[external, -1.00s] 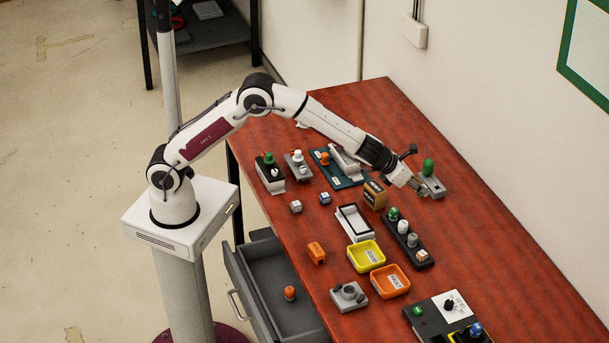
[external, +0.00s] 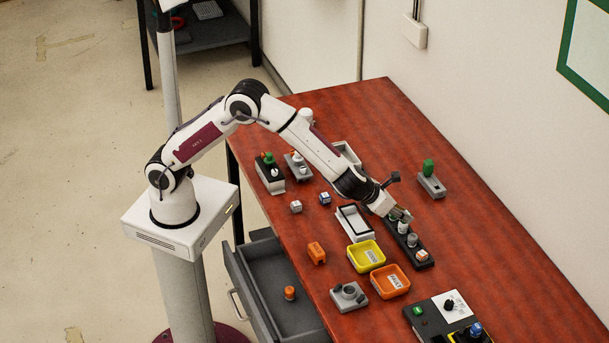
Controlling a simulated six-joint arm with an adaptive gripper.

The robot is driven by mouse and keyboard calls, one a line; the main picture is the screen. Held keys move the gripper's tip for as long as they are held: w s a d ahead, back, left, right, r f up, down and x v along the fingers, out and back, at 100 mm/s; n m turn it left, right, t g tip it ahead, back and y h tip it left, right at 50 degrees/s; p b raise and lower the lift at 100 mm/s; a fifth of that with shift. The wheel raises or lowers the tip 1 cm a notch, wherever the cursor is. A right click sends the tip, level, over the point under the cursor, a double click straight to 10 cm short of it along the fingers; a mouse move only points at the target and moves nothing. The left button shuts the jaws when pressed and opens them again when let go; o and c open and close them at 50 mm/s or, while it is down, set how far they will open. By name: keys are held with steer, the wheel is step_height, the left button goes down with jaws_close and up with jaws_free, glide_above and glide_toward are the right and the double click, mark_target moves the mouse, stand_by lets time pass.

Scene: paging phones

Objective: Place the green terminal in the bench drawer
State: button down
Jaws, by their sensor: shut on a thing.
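My gripper (external: 398,215) points down at the far end of a dark rack (external: 428,264) on the bench. It is shut on the green terminal at that end, which the fingers almost wholly hide. A white terminal (external: 402,227), a grey one (external: 412,240) and a pale block (external: 421,255) stand farther along the rack. The bench drawer (external: 262,290) is pulled open at the left edge of the bench. An orange terminal (external: 290,293) stands in it.
Yellow (external: 366,256) and orange (external: 389,281) trays, a white-framed tray (external: 354,222) and a grey fixture (external: 349,296) lie between rack and drawer. An orange block (external: 316,252) sits near the drawer. Another green piece (external: 428,168) stands on a grey base at the back.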

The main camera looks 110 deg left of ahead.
mark_target(301, 287)
steer(key=shift+n+g+y, duration=0.4)
steer(key=shift+n, duration=0.3)
steer(key=s+d+f, duration=0.1)
steer(key=s+d, duration=0.1)
steer(key=d, duration=0.3)
steer(key=s+d+f, duration=0.1)
steer(key=s+d, duration=0.2)
steer(key=d, duration=0.3)
steer(key=s+d, duration=0.3)
steer(key=d, duration=0.3)
steer(key=shift+s+f, duration=0.2)
steer(key=shift+f, duration=0.2)
steer(key=shift+n, duration=0.3)
steer(key=s+d, duration=0.3)
steer(key=s+d+f, duration=0.1)
steer(key=s+d, duration=0.2)
steer(key=s, duration=0.1)
steer(key=s+d, duration=0.4)
steer(key=shift+f, duration=0.2)
steer(key=s+f, duration=0.8)
steer(key=s, duration=0.4)
steer(key=s+a+n+g+y, duration=0.1)
steer(key=s+a+n, duration=0.1)
steer(key=s+a, duration=0.4)
steer(key=shift+s+a+g, duration=0.3)
steer(key=shift+s+g, duration=0.1)
steer(key=shift+s, duration=0.3)
